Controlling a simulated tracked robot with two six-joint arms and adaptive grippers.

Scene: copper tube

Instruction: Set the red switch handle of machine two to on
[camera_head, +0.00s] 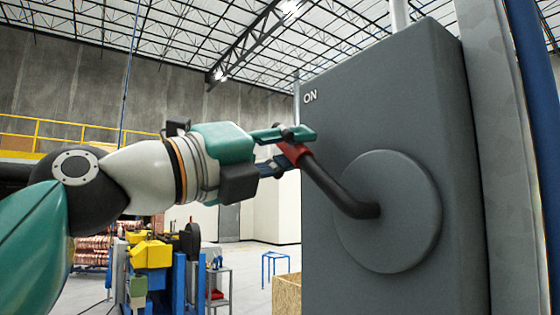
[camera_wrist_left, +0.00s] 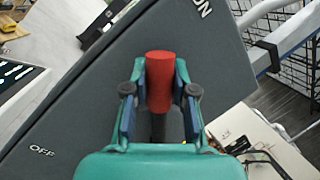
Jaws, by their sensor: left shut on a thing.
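A grey switch box (camera_head: 400,90) fills the right of the head view, with the word ON at its upper left. On its face is a round disc (camera_head: 415,235) with a bent dark lever that ends in a red handle (camera_head: 296,152). The lever points up and left, toward ON. My left gripper (camera_head: 290,150) is shut on the red handle. In the left wrist view the red handle (camera_wrist_left: 159,80) stands between the two fingers, and the box face shows OFF at lower left and part of ON at the top. My right gripper is not in view.
A blue and yellow machine (camera_head: 150,260) stands on the floor at lower left, near a blue stool (camera_head: 274,264). A wooden crate (camera_head: 287,293) is beside the box's lower left. A blue post (camera_head: 535,100) rises at the far right. A yellow railing (camera_head: 60,130) runs along the back wall.

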